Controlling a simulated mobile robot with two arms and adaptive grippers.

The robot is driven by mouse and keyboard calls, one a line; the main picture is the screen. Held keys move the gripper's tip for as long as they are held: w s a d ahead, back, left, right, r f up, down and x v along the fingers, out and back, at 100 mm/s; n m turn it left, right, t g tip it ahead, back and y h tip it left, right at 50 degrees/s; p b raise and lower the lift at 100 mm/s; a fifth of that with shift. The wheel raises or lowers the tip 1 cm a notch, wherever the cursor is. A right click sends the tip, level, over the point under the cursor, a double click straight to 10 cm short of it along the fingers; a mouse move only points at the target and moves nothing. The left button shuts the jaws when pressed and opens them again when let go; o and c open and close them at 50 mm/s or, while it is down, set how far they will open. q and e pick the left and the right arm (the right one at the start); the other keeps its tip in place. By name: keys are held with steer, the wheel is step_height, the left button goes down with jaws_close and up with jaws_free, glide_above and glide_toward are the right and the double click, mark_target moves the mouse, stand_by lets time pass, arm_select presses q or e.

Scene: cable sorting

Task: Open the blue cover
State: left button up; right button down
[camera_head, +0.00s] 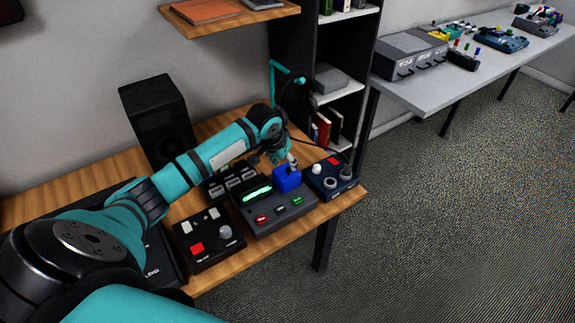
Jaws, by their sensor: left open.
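The blue cover (287,180) is a small blue block-like piece on the back right of a dark grey control box (272,215). It looks closed down on the box. A small grey metal piece shows just above it. My left arm reaches in from the left, and its gripper (275,158) points down just above and behind the cover. The gripper is open. The fingertips are small and partly lost against dark items, so I cannot tell whether one touches the cover. My right gripper is not in view.
A black box with a red button (208,240) stands left of the control box, and a dark blue box with knobs (332,178) stands right. A switch box (230,182) sits behind. A black speaker (158,120) stands at the back. The wooden table's (345,200) front right edge is close.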

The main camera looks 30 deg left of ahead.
mark_target(289, 169)
arm_select(q)
steer(key=shift+x, duration=2)
jaws_close()
